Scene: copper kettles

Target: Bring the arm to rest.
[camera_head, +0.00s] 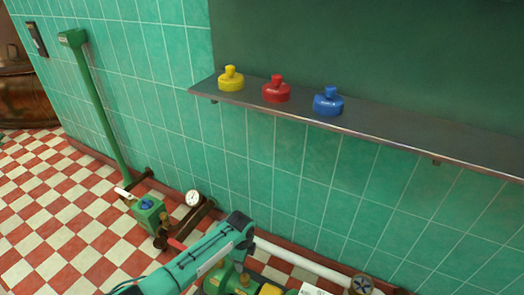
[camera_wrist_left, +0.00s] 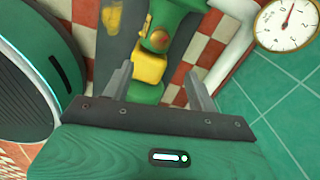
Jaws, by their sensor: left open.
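My left arm (camera_head: 205,258) comes in from the bottom left in the head view, bent at a teal joint over the machinery by the wall. In the left wrist view my left gripper (camera_wrist_left: 158,75) is open, its two grey fingers well apart with nothing held between them. Beyond the fingers is a yellow part (camera_wrist_left: 148,68) on a green machine; I cannot tell how far off it is. In the head view the fingers cannot be made out. My right gripper is in neither view.
A shelf (camera_head: 420,138) on the tiled wall bears yellow (camera_head: 231,80), red (camera_head: 276,91) and blue (camera_head: 328,103) knobbed pieces. Below are a white pipe (camera_head: 300,260), a gauge (camera_head: 193,198) and a green valve block (camera_head: 148,214). Open checkered floor (camera_head: 50,220) lies at left.

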